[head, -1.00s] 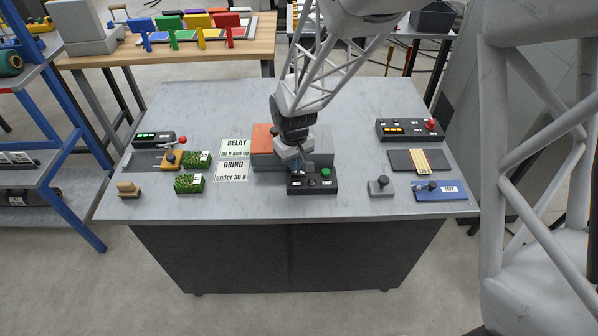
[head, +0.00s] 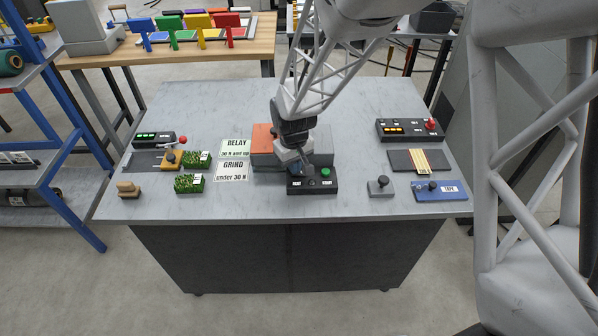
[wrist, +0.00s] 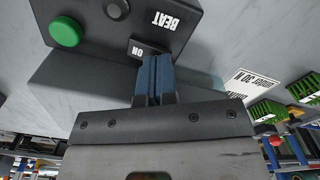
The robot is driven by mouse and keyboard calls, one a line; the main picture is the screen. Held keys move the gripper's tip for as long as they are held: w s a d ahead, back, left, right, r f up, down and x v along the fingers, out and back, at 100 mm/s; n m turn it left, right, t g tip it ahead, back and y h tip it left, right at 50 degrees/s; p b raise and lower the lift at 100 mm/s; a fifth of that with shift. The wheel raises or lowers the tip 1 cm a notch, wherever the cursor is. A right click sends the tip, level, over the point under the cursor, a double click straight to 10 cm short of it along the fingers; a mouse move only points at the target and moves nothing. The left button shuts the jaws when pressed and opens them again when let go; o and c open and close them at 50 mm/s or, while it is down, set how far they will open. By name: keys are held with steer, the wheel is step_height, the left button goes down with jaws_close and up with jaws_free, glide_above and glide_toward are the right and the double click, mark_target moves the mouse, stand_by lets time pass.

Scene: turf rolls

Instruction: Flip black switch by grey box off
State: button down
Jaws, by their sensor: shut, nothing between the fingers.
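The black switch box (head: 322,187) stands on the table just in front of the grey box (head: 323,148). In the wrist view the black box (wrist: 87,22) carries a green button, a grey knob, a "BEAT" label and a black switch (wrist: 148,48) marked "ON". My gripper (wrist: 153,60) is shut and empty. Its blue fingertips are right at the edge of the switch, and I cannot tell whether they touch it. The grey box (wrist: 80,95) lies between the black box and my gripper's body in that view. In the head view my gripper (head: 298,173) hides the switch.
An orange block (head: 262,140) adjoins the grey box at left. RELAY and GRIND signs (head: 232,170) and turf pieces (head: 190,184) lie further left. A grey knobbed block (head: 380,187) and blue tape board (head: 440,191) are at right. The table's front strip is mostly clear.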

steer(key=shift+f, duration=0.4)
steer(key=shift+r, duration=0.15)
stand_by(0.4)
steer(key=shift+r, duration=3.35)
steer(key=shift+s+d+r, duration=0.15)
steer(key=shift+d+r, duration=0.1)
steer(key=shift+r, duration=0.15)
steer(key=s+d+r+m+t, duration=0.1)
steer(key=s+d+r+m, duration=0.1)
steer(key=s+d+r, duration=0.4)
steer(key=s+d+r+m, duration=0.2)
steer(key=s+d+r, duration=0.3)
steer(key=s, duration=0.6)
steer(key=s+d+r+m+t, duration=0.1)
steer(key=s+d+r+m, duration=0.1)
steer(key=s+d+r, duration=0.4)
steer(key=s, duration=0.3)
steer(key=shift+d+r+t, duration=0.3)
steer(key=shift+r, duration=0.1)
